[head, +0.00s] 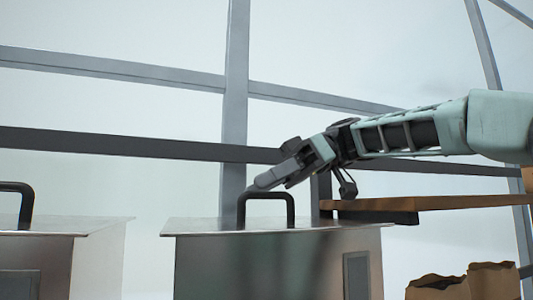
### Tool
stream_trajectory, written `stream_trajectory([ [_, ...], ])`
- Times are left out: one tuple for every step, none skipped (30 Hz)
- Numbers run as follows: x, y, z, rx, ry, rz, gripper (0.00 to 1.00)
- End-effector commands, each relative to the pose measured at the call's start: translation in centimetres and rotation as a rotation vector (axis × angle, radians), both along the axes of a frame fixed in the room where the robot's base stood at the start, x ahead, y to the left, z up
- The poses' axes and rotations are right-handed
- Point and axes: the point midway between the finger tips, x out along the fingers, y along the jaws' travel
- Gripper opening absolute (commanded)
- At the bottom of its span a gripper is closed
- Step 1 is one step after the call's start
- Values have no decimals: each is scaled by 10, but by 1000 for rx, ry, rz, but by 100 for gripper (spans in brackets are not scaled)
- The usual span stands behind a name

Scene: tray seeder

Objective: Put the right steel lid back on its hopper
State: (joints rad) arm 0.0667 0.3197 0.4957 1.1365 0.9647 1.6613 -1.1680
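The right steel lid (335,222) is a thin flat plate with a dark arched handle (291,208). It lies about level on top of the right hopper (275,265), its edges reaching a little past the walls. Whether it is fully seated cannot be told from this low angle. My gripper (256,188) comes in from the right and points down to the left. Its fingertips are at the handle's upper left corner, close to it or touching it.
A left hopper (95,265) with its own lid (105,225) and dark handle (27,205) stands at the left, a gap between. A wooden shelf (450,202) lies under my arm at right. Brown open bags (490,283) stand below it. Grey frame bars run behind.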

Motion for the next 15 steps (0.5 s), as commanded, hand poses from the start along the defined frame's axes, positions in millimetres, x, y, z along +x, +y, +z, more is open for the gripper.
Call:
stream_trajectory([
  [0, 0, 7, 2, -3, 2, 37],
  [0, 0, 11, 3, -5, 2, 37],
  [0, 0, 19, 3, -5, 2, 37],
  [0, 1, 24, 4, -4, 2, 37],
  [0, 0, 29, 4, -4, 2, 37],
  [0, 0, 35, 3, -4, 2, 37],
  [0, 0, 40, 3, -4, 1, 37],
  [0, 0, 46, 3, -4, 2, 37],
  [0, 0, 52, 2, -3, 2, 37],
  [0, 0, 56, 3, -4, 3, 37],
  [0, 0, 60, 3, -3, 3, 37],
  [0, 0, 65, 3, -2, 2, 37],
  [0, 0, 70, 3, -1, 2, 37],
  [0, 0, 73, 2, -2, 2, 37],
  [0, 0, 77, 1, -2, 2, 37],
])
